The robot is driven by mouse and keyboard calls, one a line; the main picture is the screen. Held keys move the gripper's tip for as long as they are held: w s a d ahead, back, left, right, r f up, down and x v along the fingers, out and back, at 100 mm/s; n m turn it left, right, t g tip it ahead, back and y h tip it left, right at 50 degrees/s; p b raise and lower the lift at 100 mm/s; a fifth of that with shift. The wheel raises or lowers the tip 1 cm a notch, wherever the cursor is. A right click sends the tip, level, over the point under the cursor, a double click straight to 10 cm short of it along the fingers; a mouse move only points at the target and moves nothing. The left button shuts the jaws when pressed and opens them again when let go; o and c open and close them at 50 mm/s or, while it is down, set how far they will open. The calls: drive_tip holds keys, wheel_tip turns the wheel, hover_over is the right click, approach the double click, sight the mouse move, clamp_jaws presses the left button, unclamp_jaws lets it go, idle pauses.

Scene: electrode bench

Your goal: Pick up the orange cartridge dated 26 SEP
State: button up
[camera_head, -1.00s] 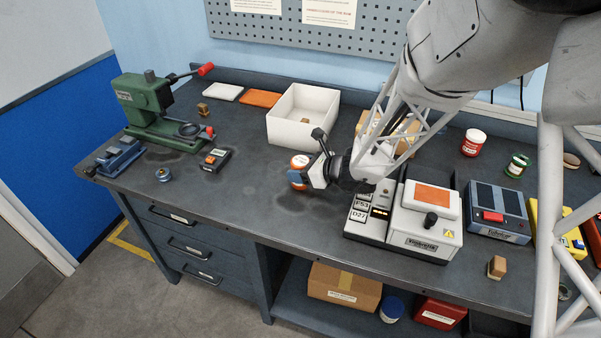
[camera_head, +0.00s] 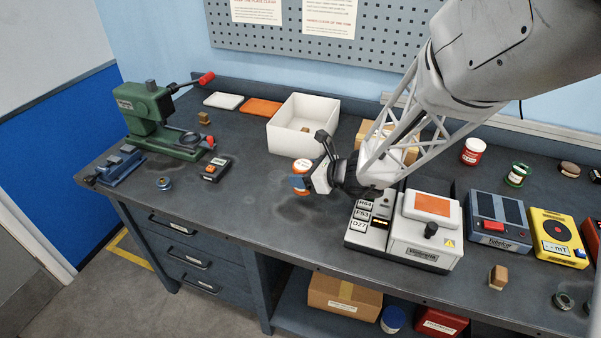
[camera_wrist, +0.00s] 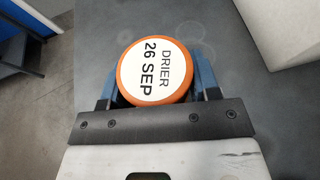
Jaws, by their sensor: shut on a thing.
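The orange cartridge (camera_wrist: 157,72) has a white round label on top reading DRIER 26 SEP, clear in the wrist view. My gripper (camera_wrist: 153,90) is shut on it, with a blue finger on each side. In the head view the cartridge (camera_head: 301,166) shows partly behind my gripper (camera_head: 303,182), over the middle of the bench in front of the white box. The wrist view shows bare bench top around it. I cannot tell how high it is above the bench.
The open white box (camera_head: 304,122) stands just behind. The white device with an orange panel (camera_head: 425,228) stands to the right. The green press (camera_head: 150,118) is at the left. A small dark meter (camera_head: 216,169) lies left of my gripper, with free bench between.

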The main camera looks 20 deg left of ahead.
drive_tip(key=s+d+r, duration=0.1)
drive_tip(key=s+d, duration=0.7)
drive_tip(key=s, duration=0.3)
drive_tip(key=shift+r, duration=0.2)
drive_tip(key=shift+d, duration=0.1)
idle(0.5)
